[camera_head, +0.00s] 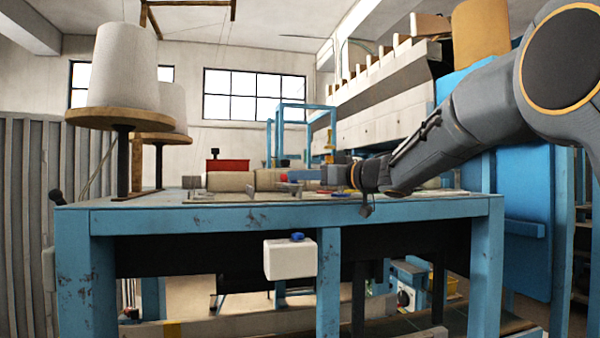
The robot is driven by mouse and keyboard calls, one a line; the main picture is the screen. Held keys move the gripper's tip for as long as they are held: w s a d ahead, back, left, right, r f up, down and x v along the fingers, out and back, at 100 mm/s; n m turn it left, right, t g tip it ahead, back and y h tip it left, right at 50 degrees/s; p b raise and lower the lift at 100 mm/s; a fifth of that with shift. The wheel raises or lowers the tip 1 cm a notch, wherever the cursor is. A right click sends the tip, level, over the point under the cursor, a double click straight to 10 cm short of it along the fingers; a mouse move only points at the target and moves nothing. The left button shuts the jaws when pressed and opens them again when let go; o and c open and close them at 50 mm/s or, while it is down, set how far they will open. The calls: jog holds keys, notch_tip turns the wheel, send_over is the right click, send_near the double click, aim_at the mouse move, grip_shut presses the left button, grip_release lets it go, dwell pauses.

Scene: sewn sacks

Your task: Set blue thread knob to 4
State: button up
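My gripper (325,175) is at the left end of my arm, low over the top of the blue-framed table (410,210). It is small and seen from the side, so I cannot tell whether its fingers are apart. A small blue piece (303,175) shows just left of the gripper, with a little red piece (283,177) beside it. I cannot tell whether the gripper touches the blue piece, or whether that piece is the blue thread knob. No scale or number can be read.
Two large white thread cones (125,68) stand on wooden discs at the left. Pale rolled sacks (230,181) and small metal parts lie on the table. A white box (290,260) with a blue top piece (297,237) hangs at the table's front. A red box (228,165) is behind.

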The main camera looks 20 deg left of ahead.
jog(key=shift+x, duration=1.15)
grip_shut()
jog(key=shift+m+t, duration=0.3)
jog(key=shift+t, duration=0.1)
